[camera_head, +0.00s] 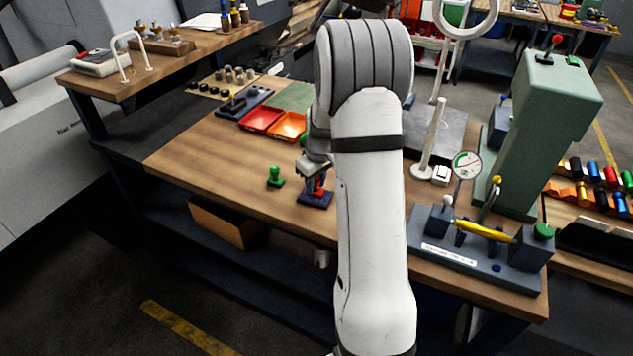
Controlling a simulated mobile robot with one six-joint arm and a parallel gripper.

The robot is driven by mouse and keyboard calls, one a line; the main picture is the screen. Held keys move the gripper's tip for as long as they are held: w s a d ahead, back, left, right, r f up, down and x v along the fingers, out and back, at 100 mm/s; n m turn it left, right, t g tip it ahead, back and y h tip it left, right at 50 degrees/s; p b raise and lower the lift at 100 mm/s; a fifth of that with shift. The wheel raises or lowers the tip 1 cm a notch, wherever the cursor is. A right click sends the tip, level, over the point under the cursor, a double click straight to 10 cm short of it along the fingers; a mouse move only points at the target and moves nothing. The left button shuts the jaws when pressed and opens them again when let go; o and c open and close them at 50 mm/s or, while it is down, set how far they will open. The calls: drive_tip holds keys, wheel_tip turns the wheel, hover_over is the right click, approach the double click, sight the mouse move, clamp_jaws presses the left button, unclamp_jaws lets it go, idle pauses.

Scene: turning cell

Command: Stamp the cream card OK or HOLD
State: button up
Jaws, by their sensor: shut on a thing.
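My gripper (316,182) is low over the wooden bench, just left of my white forearm, and is shut on a red stamp (312,187). A dark blue flat piece (315,199) is directly under the red stamp; I cannot tell whether the two touch. A green stamp (275,178) stands upright on the bench to the left of my gripper, apart from it. I cannot make out the cream card; my arm hides part of the bench.
Red (261,120) and orange (288,126) trays and a green mat (293,97) lie behind. A gauge fixture (475,252) with a yellow part and a tall green press (541,120) stand to the right. The bench front left of my gripper is clear.

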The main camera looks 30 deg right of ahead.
idle(0.5)
drive_tip(key=shift+r+p, duration=1.85)
drive_tip(key=shift+r, duration=1.6)
